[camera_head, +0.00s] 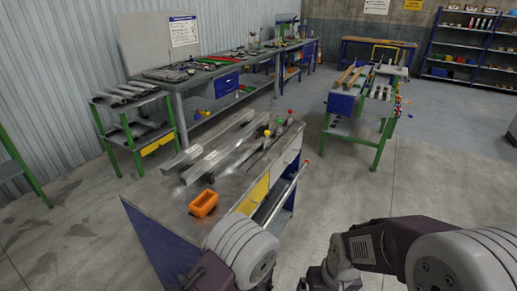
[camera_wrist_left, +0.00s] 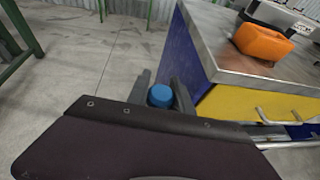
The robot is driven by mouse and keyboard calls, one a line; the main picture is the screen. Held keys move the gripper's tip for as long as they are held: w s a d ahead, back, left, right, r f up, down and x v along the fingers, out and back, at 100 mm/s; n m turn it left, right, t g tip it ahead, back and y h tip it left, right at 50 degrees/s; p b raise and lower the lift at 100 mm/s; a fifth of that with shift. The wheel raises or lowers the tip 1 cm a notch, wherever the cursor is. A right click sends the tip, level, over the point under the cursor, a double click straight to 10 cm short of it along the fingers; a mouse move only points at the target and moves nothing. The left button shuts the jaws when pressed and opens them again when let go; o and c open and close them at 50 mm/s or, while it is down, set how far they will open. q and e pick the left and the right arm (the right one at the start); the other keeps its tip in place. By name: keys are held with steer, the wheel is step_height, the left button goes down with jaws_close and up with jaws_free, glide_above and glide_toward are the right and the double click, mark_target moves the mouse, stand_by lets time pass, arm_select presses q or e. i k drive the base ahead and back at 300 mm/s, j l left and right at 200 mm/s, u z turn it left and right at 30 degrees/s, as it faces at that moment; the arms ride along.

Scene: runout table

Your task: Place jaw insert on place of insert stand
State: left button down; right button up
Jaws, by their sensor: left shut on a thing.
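My left gripper (camera_wrist_left: 162,92) shows in the left wrist view, with its two dark fingers shut on a small blue round-topped piece (camera_wrist_left: 160,95). I cannot tell whether this piece is the jaw insert. The gripper is beside the near end of the runout table (camera_wrist_left: 232,66), to the left of its yellow drawer in that view. In the head view my left arm covers the table's near corner, and its fingers are hidden. I cannot make out the insert stand for certain. My right arm shows at the lower right of the head view, but its fingertips do not.
An orange open bin (camera_head: 203,204) stands on the table top, near its front end. Long metal bars (camera_head: 216,152) lie behind it. A rail (camera_head: 284,196) runs along the table's right side. Grey floor (camera_head: 350,190) is clear to the right.

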mark_target(250, 163)
steer(key=i+l+z, duration=0.1)
steer(key=z, duration=0.35)
steer(key=i+l+z, duration=0.15)
steer(key=z, duration=0.3)
steer(key=i+l+z, duration=0.15)
steer(key=z, duration=0.3)
steer(key=i+u, duration=0.25)
steer(key=i, duration=1.35)
steer(key=i+u, duration=0.45)
steer(key=i+l+u, duration=0.2)
steer(key=u, duration=0.75)
steer(key=l+u, duration=0.15)
steer(key=u, duration=0.35)
steer(key=i+l+u, duration=0.1)
steer(key=u, duration=0.85)
